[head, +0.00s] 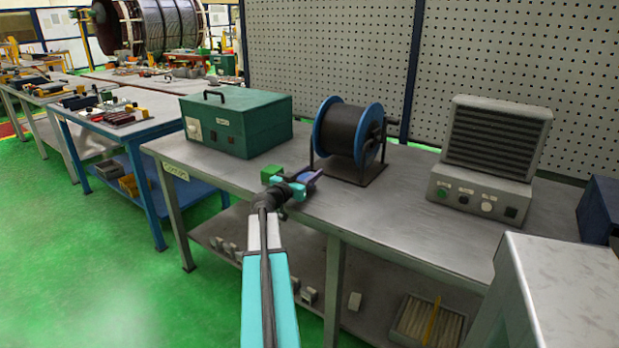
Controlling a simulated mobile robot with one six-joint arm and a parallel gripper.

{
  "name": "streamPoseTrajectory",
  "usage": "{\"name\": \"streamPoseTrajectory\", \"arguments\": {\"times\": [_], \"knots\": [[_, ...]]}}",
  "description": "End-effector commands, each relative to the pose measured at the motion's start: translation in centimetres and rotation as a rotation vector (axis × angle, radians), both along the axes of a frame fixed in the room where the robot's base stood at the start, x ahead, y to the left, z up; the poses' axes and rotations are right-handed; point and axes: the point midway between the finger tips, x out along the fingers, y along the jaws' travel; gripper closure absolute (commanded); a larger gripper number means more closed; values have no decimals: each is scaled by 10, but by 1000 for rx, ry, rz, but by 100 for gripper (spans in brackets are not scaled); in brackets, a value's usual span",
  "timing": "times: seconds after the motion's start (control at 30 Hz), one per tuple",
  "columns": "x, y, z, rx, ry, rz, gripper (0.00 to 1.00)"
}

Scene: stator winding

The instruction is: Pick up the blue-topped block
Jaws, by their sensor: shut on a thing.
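My arm reaches up from the bottom of the head view, and my gripper (301,183) is over the front part of the grey metal bench (420,210). It is shut on a small block with a blue-purple top (309,177), at the tip of the jaws. A reddish edge shows on its right side. The jaws hide part of the block. I cannot tell whether the block touches the bench top. A small green block (271,173) is just left of my gripper.
A cable spool with blue flanges (349,133) stands close behind the gripper. A green case (236,122) is at the left and a grey control unit (490,150) at the right. The bench top between spool and control unit is clear. A perforated panel (320,60) stands behind.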

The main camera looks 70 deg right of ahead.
Motion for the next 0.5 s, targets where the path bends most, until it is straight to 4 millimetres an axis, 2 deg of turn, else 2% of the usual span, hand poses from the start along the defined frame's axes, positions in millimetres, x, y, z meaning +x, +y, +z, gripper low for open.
{"name": "streamPoseTrajectory", "arguments": {"times": [0.27, 0.5], "knots": [[0, 0, 20, -3, 0, 0, 95], [0, 0, 51, -3, -1, 0, 95]]}}
